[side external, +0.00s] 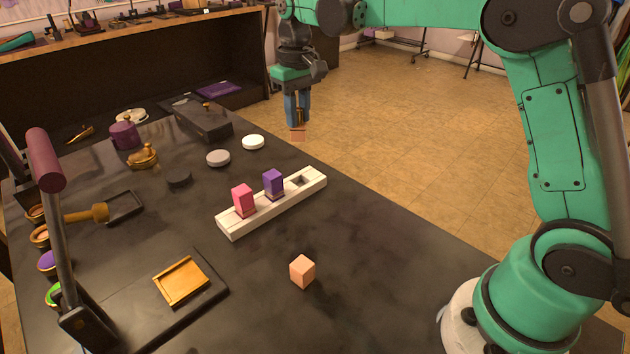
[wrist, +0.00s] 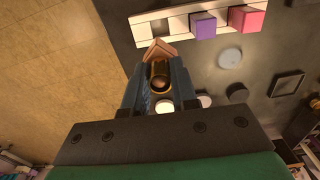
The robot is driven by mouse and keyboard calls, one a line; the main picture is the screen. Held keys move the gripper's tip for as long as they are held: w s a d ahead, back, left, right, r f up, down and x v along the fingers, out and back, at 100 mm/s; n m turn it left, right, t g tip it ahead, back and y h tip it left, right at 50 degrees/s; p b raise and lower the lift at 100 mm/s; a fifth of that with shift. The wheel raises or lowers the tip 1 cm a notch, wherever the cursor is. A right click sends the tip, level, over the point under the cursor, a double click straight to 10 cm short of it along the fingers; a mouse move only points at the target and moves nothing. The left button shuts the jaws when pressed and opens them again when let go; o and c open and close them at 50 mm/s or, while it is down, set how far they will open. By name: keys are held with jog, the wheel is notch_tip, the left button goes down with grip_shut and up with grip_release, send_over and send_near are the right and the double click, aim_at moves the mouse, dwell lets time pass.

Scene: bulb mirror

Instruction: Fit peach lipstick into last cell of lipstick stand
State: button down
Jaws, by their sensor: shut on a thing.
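My gripper (side external: 297,120) is shut on the peach lipstick (side external: 298,134), high above the table's far right edge. In the wrist view the gripper (wrist: 158,75) grips a gold tube with a square peach end (wrist: 160,49) beyond the fingertips; the fingers hide part of it. The white lipstick stand (side external: 232,229) lies on the dark table. It holds a pink block (side external: 242,200) and a purple block (side external: 273,183). Its last cell (side external: 298,181), at the right end, is empty. The held lipstick is apart from the stand. The stand shows in the wrist view (wrist: 175,27) too.
A loose peach block (side external: 302,271) sits on the table in front of the stand. White and grey discs (side external: 218,158) lie behind it. A wooden tray (side external: 181,281) and a hinged mirror arm (side external: 62,240) stand at left. The table right of the stand is clear.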

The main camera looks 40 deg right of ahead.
aim_at(299, 139)
notch_tip(299, 139, up, 10)
jog(key=shift+f, duration=0.1)
jog(key=f+m, duration=0.1)
jog(key=f, duration=0.1)
jog(key=w+f+m, duration=0.1)
jog(key=f+m, duration=0.1)
jog(key=shift+w+f, duration=0.1)
jog(key=shift+f, duration=0.2)
jog(key=f+m, duration=0.1)
jog(key=f, duration=0.1)
jog(key=f+m, duration=0.2)
jog(key=s+f+m, duration=0.1)
jog(key=f+m, duration=0.1)
jog(key=shift+f, duration=0.4)
jog(key=shift+s+f+m, duration=0.15)
jog(key=shift+f+m, duration=0.35)
jog(key=shift+f, duration=2.9)
jog(key=shift+f, duration=1.45)
